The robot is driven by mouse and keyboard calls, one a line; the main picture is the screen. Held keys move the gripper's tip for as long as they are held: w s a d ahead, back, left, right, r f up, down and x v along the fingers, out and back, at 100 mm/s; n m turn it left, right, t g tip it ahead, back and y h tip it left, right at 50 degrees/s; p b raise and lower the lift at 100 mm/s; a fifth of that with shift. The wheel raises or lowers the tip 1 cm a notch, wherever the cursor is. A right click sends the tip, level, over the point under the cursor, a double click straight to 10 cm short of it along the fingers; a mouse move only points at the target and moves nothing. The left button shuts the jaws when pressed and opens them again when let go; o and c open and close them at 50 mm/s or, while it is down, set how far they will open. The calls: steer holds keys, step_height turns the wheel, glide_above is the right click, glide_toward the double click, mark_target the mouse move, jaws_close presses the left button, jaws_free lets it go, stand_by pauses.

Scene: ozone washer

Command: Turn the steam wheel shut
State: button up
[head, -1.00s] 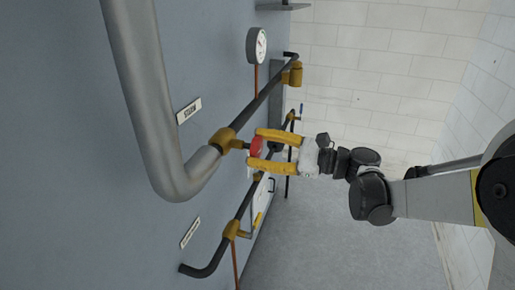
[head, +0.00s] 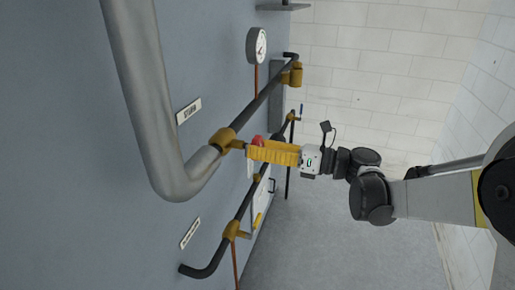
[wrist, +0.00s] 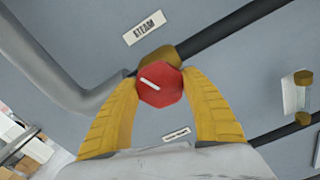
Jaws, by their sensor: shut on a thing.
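The steam wheel is a small red octagonal knob with a white line on it (wrist: 159,87), on a brass valve (head: 223,139) in the dark steam pipe. In the wrist view the white line runs slantwise, from upper left to lower right. My gripper (wrist: 159,90) has its two yellow fingers on opposite sides of the wheel, shut on it. In the head view my gripper (head: 262,150) reaches the wheel from the right, and its fingers hide most of the red. A white STEAM label (wrist: 145,27) is on the panel beside the valve.
A thick grey pipe (head: 150,90) bends into the valve. A round gauge (head: 257,46) is mounted above in the head view. A second dark pipe with a brass valve (head: 232,229) runs below. The floor at the right is clear.

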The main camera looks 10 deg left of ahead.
steer(key=m, duration=0.4)
steer(key=shift+m, duration=0.4)
stand_by(0.4)
steer(key=o, duration=1.2)
steer(key=shift+d, duration=0.1)
steer(key=d, duration=0.8)
steer(key=s+d, duration=0.1)
steer(key=d, duration=0.2)
steer(key=shift+d, duration=0.4)
